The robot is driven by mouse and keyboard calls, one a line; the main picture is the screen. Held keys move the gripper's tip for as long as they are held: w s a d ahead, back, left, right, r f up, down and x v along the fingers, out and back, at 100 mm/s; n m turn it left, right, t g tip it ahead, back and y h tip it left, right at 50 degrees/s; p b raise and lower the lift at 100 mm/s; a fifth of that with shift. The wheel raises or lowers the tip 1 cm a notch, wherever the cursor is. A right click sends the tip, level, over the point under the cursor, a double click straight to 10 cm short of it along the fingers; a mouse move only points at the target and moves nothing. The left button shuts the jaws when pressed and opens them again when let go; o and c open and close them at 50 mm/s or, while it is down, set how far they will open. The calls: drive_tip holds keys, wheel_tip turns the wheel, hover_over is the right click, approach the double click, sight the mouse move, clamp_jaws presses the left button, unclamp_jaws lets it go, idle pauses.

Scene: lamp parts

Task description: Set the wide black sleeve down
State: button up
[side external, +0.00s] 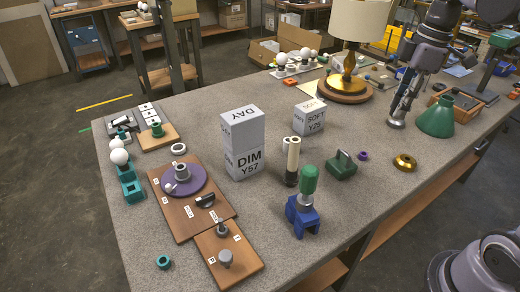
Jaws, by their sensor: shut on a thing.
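My gripper (398,118) points down at the right rear of the grey worktop (350,225), to the left of a green cone shade (438,116). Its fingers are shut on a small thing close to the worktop. I take that for the wide black sleeve, but the fingers mostly hide it and its outline is too small to make out. I cannot tell whether it touches the worktop.
A brass table lamp (346,84) stands behind left. A brass ring (404,162), a purple piece (362,156) and a dark green block (341,166) lie in front. Labelled grey boxes (243,145) stand mid-table.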

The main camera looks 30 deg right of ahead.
drive_tip(key=s+d+f+m, duration=0.1)
drive_tip(key=s+d+f, duration=0.1)
drive_tip(key=s+f, duration=0.35)
hover_over(349, 209)
drive_tip(key=f, duration=1.6)
drive_tip(key=shift+s+d, duration=0.2)
drive_tip(key=shift+d, duration=0.05)
drive_tip(key=shift+f, duration=2.1)
drive_tip(key=shift+f, duration=0.15)
drive_tip(key=o, duration=1)
drive_tip(key=shift+o, duration=0.2)
